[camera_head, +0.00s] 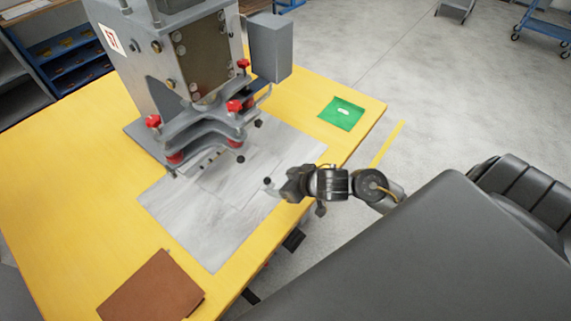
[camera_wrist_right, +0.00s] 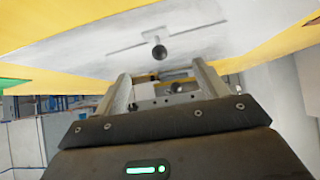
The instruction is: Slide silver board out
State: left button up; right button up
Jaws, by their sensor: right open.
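The silver board (camera_head: 230,183) lies flat on the yellow table, partly under the grey press (camera_head: 185,65). Thin seam lines cross the silver surface, so I cannot tell its exact outline. A black knob (camera_head: 267,181) stands near its right side. My right gripper (camera_head: 276,188) is close to this knob at the table's right edge. In the right wrist view the same kind of knob (camera_wrist_right: 158,52) sits just beyond and between the fingertips of my open right gripper (camera_wrist_right: 161,72). Whether they touch is unclear. My left gripper is not in view.
Red-topped clamps (camera_head: 234,106) on the press overhang the board's back part. A green plate (camera_head: 341,113) lies at the table's right edge and a brown pad (camera_head: 152,288) at the front. The yellow table's left side (camera_head: 70,180) is clear.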

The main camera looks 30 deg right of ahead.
aim_at(270, 182)
jog(key=b+x, duration=0.4)
jog(key=x, duration=0.2)
jog(key=shift+w+f, duration=0.15)
jog(key=shift+f, duration=0.1)
jog(key=shift+b+x, duration=0.3)
jog(key=shift+x, duration=0.95)
jog(key=shift+r, duration=0.1)
jog(key=c, duration=1.5)
jog(key=shift+s+m, duration=0.3)
jog(key=shift+s, duration=1)
jog(key=shift+b, duration=0.3)
jog(key=shift+s+d+h+b, duration=0.1)
jog(key=shift+s+h+b, duration=0.45)
jog(key=shift+s, duration=0.85)
